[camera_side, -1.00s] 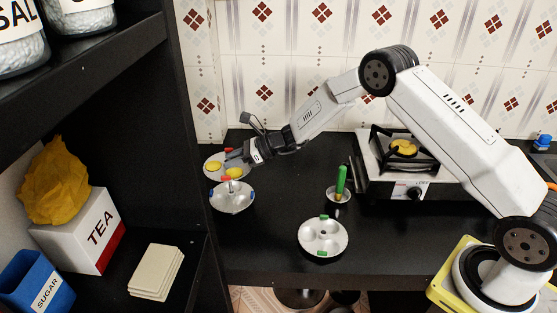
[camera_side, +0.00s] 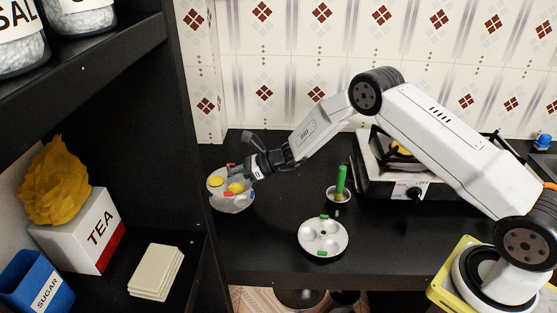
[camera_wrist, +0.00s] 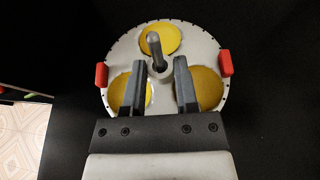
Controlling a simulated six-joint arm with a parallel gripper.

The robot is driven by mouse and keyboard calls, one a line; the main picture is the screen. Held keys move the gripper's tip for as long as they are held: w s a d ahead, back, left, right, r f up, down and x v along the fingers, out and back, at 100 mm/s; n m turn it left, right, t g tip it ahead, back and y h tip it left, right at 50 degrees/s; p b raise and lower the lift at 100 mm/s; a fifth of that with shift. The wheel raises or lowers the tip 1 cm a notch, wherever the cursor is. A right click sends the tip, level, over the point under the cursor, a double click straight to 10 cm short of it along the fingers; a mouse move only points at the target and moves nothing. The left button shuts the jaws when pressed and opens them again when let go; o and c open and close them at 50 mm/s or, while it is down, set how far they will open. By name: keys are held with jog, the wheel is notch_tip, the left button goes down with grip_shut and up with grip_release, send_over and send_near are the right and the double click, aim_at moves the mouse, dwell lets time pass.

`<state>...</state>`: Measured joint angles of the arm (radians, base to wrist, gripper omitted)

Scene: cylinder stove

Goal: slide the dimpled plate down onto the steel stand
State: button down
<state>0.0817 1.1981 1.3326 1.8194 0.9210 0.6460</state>
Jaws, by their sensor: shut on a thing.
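The dimpled plate (camera_wrist: 205,50) is a round silver plate with red side tabs and yellow rounds in its dimples. It also shows in the side view (camera_side: 218,196), low at the left of the black counter. My gripper (camera_wrist: 161,64) is shut on the hub at its middle; in the side view my gripper (camera_side: 246,172) reaches it from the right. The steel stand's post (camera_wrist: 153,42) appears to come up through the plate's central hole. The stand's lower part, with the blue-tabbed plate, is mostly hidden under the held plate.
A green-tabbed empty dimpled plate (camera_side: 323,238) lies on the counter. A small steel cup (camera_side: 338,194) with a green-handled tool stands behind it. A stove (camera_side: 385,188) is at the back right. Black shelving (camera_side: 208,260) bounds the left. Counter between is clear.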

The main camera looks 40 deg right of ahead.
jog(key=shift+f, duration=1.05)
jog(key=shift+f, duration=0.35)
dwell(0.4)
jog(key=shift+c, duration=1.5)
grip_release()
jog(key=v, duration=0.8)
jog(key=shift+a, duration=0.1)
